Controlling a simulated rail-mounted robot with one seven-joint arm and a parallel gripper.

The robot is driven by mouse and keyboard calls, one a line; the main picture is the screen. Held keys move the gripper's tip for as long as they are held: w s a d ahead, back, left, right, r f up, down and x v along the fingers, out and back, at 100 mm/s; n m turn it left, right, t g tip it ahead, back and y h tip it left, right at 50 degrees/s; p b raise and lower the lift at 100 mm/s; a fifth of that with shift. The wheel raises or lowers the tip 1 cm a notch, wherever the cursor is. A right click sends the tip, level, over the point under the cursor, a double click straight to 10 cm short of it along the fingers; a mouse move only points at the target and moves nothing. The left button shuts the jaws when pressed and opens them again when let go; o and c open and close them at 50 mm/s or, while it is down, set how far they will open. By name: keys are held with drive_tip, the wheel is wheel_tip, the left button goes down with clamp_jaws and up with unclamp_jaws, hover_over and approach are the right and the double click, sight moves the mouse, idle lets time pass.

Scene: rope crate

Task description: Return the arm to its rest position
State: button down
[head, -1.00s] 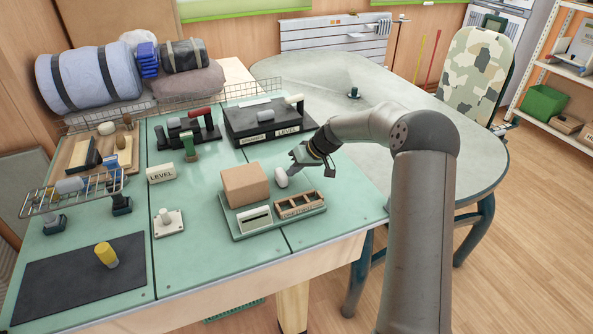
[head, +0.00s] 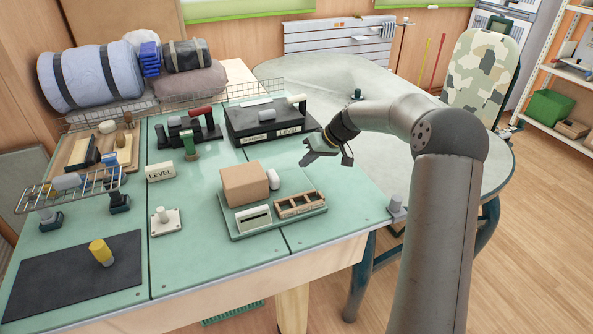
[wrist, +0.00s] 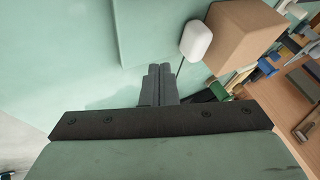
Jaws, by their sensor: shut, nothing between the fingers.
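My gripper (head: 308,160) is shut and empty above the right part of the green table (head: 350,205), to the right of a cardboard box and apart from it. In the wrist view its closed fingers (wrist: 158,85) point over bare green surface. My arm reaches in from the right, bent at the elbow.
The brown box (head: 244,185) and a white rounded piece (head: 273,179) stand on a green tray (head: 238,234) with a wooden divided holder (head: 300,204). A black LEVEL block (head: 268,122) lies behind. A grey round-ended table (head: 400,165) and camouflage chair (head: 480,65) stand to the right.

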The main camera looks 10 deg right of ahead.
drive_tip(key=v, duration=0.5)
drive_tip(key=s+a+r+m+g+h+p, duration=0.1)
drive_tip(key=s+a+r+h, duration=0.15)
drive_tip(key=s, duration=0.65)
drive_tip(key=s+a+r+g+h+p, duration=0.1)
drive_tip(key=s+a, duration=0.3)
drive_tip(key=s, duration=0.4)
drive_tip(key=s+d+f+m+h+p, duration=0.1)
drive_tip(key=s+m+h, duration=0.1)
drive_tip(key=s, duration=2.2)
drive_tip(key=shift+d+f+m+g+h, duration=0.2)
drive_tip(key=shift+d+m+g+h, duration=0.1)
drive_tip(key=shift+g+h, duration=0.15)
